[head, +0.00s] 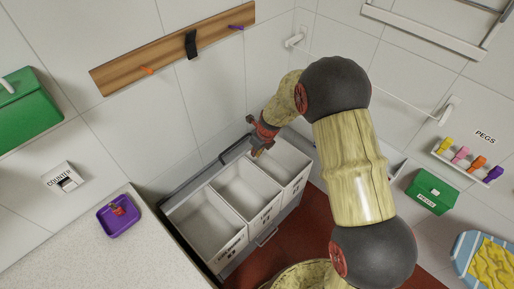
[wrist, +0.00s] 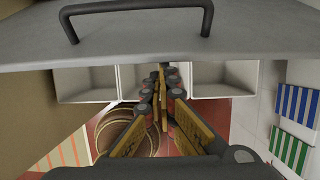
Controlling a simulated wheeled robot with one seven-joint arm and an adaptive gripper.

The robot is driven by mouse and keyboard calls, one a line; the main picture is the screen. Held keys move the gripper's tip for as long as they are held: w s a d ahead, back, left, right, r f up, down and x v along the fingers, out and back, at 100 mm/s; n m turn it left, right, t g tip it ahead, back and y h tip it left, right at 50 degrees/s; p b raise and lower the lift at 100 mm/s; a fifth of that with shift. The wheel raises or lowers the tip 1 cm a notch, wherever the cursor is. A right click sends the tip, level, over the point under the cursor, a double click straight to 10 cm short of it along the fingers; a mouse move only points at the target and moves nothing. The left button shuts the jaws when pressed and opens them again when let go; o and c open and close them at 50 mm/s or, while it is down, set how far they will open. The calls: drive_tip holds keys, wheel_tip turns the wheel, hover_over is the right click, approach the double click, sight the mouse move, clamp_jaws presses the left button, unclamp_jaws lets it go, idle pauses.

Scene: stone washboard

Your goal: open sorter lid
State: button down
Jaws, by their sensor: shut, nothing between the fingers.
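The sorter has three white open bins (head: 244,187) side by side in a grey frame. Its grey lid (wrist: 140,40) is raised along the back by the wall, so the bins are uncovered. The lid's dark bar handle (wrist: 137,8) is at the top of the wrist view and also shows in the head view (head: 233,149), just left of my gripper. My gripper (head: 258,154) is shut and empty over the back of the bins. In the wrist view its fingers (wrist: 162,85) are together, apart from the handle, with the bins beyond.
A counter (head: 75,255) with a purple tray (head: 118,215) stands left of the sorter. A wooden rail (head: 175,48) with pegs is on the wall above. A green box (head: 432,190) and a peg shelf (head: 468,160) are at right.

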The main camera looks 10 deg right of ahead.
drive_tip(key=w+a+r+p, duration=0.7)
drive_tip(key=w+p, duration=0.2)
drive_tip(key=p, duration=0.2)
drive_tip(key=shift+w, duration=0.25)
drive_tip(key=shift+d, duration=0.1)
drive_tip(key=v, duration=0.9)
drive_tip(key=shift+s+r+b, duration=0.2)
drive_tip(key=shift+s+b, duration=0.05)
drive_tip(key=shift+b, duration=0.15)
drive_tip(key=shift+d, duration=0.15)
